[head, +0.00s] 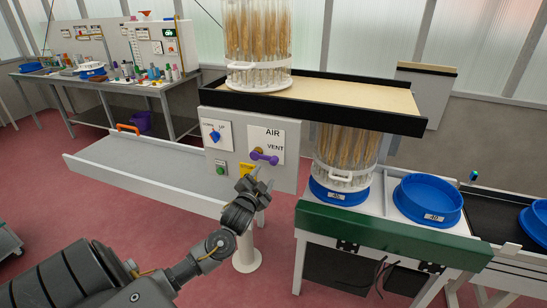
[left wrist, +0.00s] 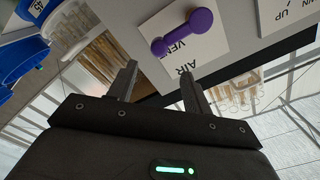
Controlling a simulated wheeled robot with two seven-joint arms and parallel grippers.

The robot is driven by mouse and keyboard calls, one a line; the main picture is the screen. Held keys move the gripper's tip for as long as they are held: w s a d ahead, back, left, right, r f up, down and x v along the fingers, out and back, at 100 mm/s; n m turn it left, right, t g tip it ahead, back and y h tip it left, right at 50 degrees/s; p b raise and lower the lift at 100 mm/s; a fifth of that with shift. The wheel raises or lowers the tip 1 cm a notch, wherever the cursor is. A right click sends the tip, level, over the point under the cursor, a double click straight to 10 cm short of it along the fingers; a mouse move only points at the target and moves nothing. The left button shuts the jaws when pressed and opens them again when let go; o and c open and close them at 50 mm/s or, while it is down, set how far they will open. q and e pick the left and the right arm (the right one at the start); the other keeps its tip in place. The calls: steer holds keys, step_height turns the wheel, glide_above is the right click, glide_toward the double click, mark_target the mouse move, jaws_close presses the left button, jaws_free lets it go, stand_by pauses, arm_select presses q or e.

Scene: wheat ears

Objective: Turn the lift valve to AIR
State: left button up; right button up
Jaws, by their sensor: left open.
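The lift valve is a purple handle (head: 264,157) on a white plate marked AIR above and VENT below, on the grey control panel. In the head view the handle lies nearly level, slightly tilted, beside the VENT word. It also shows as a purple handle with rounded ends in the left wrist view (left wrist: 183,32). My left gripper (head: 257,179) is open and empty, just below the handle and apart from it. In the left wrist view its two fingers (left wrist: 157,82) are spread, with the handle beyond them. My right gripper is not in view.
A blue DOWN/UP switch (head: 214,135), a green button (head: 221,168) and a yellow part (head: 245,170) sit near the valve. A tray platform (head: 350,92) holding a clear wheat container (head: 257,45) overhangs the panel. Blue bowls (head: 428,198) stand on the right bench.

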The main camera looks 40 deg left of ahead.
mark_target(272, 163)
arm_select(q)
steer(key=p+x, duration=0.3)
steer(key=x, duration=0.7)
steer(key=shift+s, duration=0.1)
steer(key=shift+w+a+f, duration=0.1)
steer(key=shift+w+a, duration=0.05)
steer(key=shift+w, duration=0.3)
steer(key=shift+f, duration=0.1)
steer(key=c, duration=1.1)
steer(key=shift+f, duration=0.1)
